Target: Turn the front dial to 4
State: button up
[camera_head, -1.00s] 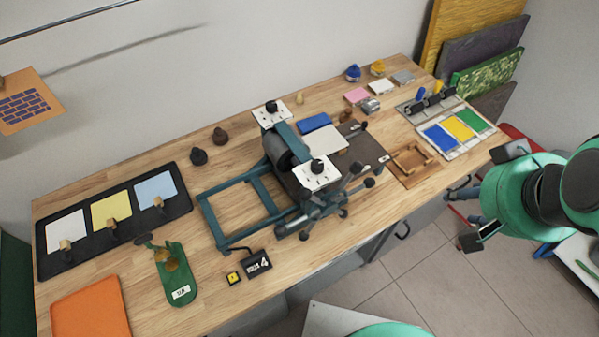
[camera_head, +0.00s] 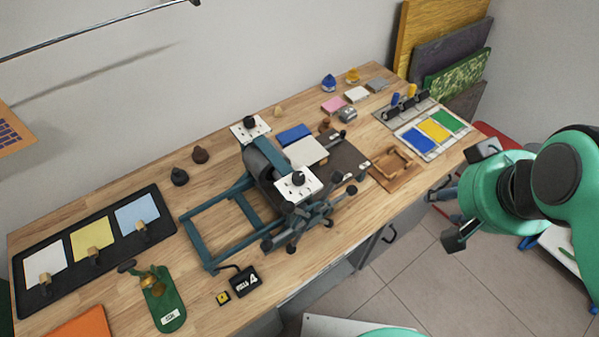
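The press (camera_head: 262,160) stands in the middle of the wooden bench. The front dial (camera_head: 298,178) is a black knob on a white plate at the press's near side. Its marks are too small to read, so I cannot tell its setting. A similar back dial (camera_head: 250,123) sits on a white plate at the far side. My gripper (camera_head: 466,195) is at the right, beyond the bench's front edge, well apart from the dial. Its fingers are spread and appear empty.
Handles and levers (camera_head: 315,212) stick out at the press's near right. A wooden frame (camera_head: 392,166) and a colour tray (camera_head: 433,131) lie at the bench's right end. A green stand (camera_head: 165,307) is at the front left. Bare floor (camera_head: 400,275) lies before the bench.

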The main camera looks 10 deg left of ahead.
notch_tip(320, 180, up, 7)
jog(key=n+g+p, duration=0.6)
jog(key=n+p, duration=1.8)
jog(key=n, duration=0.2)
send_over(299, 175)
notch_tip(299, 175, down, 14)
jog(key=shift+r, duration=0.1)
jog(key=shift+c, duration=0.5)
